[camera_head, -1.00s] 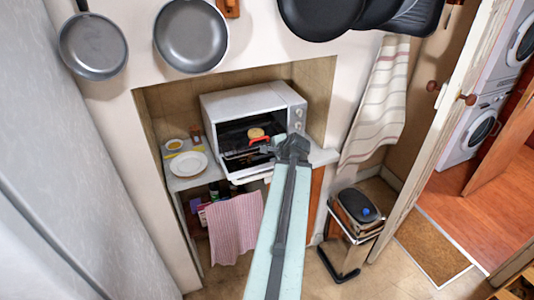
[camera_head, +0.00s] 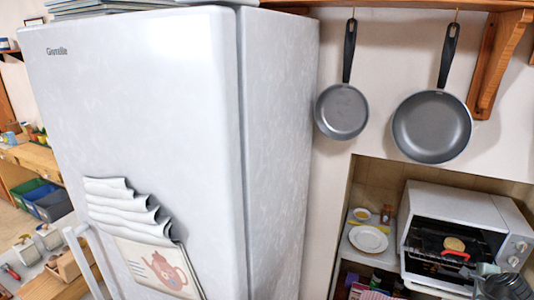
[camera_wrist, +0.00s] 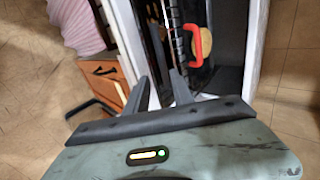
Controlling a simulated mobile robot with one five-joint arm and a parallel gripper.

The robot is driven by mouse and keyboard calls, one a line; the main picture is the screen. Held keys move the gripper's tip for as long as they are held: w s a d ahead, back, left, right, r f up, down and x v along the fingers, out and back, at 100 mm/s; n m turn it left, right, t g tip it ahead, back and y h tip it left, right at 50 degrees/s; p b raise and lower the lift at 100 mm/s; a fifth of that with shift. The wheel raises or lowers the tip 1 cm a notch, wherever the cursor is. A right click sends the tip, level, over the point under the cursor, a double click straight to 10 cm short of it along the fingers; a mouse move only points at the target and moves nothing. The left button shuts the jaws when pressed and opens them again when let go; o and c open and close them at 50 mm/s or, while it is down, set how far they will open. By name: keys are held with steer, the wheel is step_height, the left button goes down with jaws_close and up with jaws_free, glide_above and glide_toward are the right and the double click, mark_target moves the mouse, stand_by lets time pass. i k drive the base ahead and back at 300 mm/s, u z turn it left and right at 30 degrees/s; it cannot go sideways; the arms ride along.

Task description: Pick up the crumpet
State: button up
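The crumpet (camera_head: 454,243) is a round, golden-tan disc inside the open white toaster oven (camera_head: 455,205), at the lower right of the head view. A red handle (camera_head: 456,254) lies just in front of it. In the wrist view the crumpet (camera_wrist: 233,45) is partly hidden behind the red handle (camera_wrist: 197,42). My gripper (camera_wrist: 159,78) points toward the oven front, with its two dark fingers apart and nothing between them. It is left of and short of the crumpet in that view. In the head view my arm's end shows at the lower right corner.
A white plate (camera_head: 368,239) and a small bowl (camera_head: 361,214) stand left of the oven in the alcove. A large white fridge (camera_head: 140,120) fills the left and middle. Two pans (camera_head: 432,126) hang above. A pink towel (camera_wrist: 75,25) hangs near my gripper.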

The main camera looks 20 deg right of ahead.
mark_target(452, 244)
steer(key=k, duration=0.95)
